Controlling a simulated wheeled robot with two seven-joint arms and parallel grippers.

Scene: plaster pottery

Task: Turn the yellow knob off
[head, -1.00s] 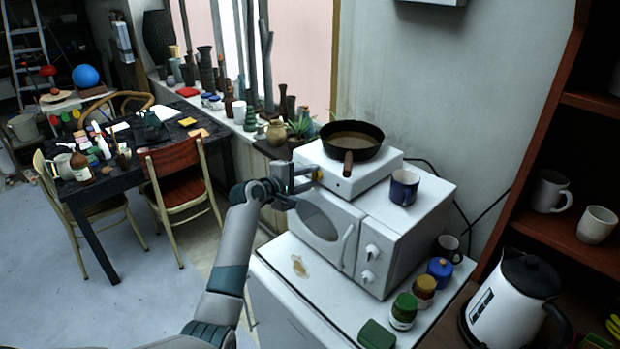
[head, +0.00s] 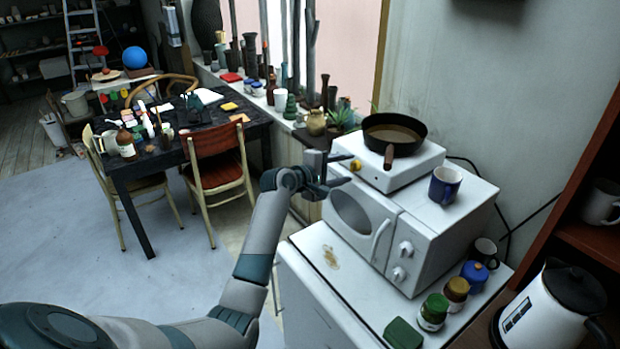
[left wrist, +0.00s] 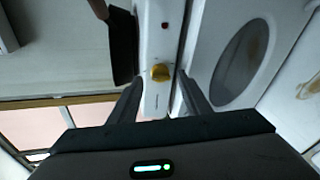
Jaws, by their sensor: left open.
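The yellow knob (head: 355,165) is on the front face of the white hot plate (head: 412,168), close to its left end. It also shows in the left wrist view (left wrist: 160,72), where it lies between and just beyond the fingertips. My left gripper (head: 342,170) is open and empty, in front of the knob and a little left of it in the head view. Its fingers (left wrist: 159,86) flank the knob in the left wrist view, and no contact can be made out. My right gripper is not in view.
A black frying pan (head: 394,136) sits on the hot plate, its handle over the front edge. The hot plate stands on a white microwave (head: 365,215) with a blue mug (head: 445,186). Jars (head: 433,312) stand right of the microwave. A windowsill with pots (head: 316,122) runs behind.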

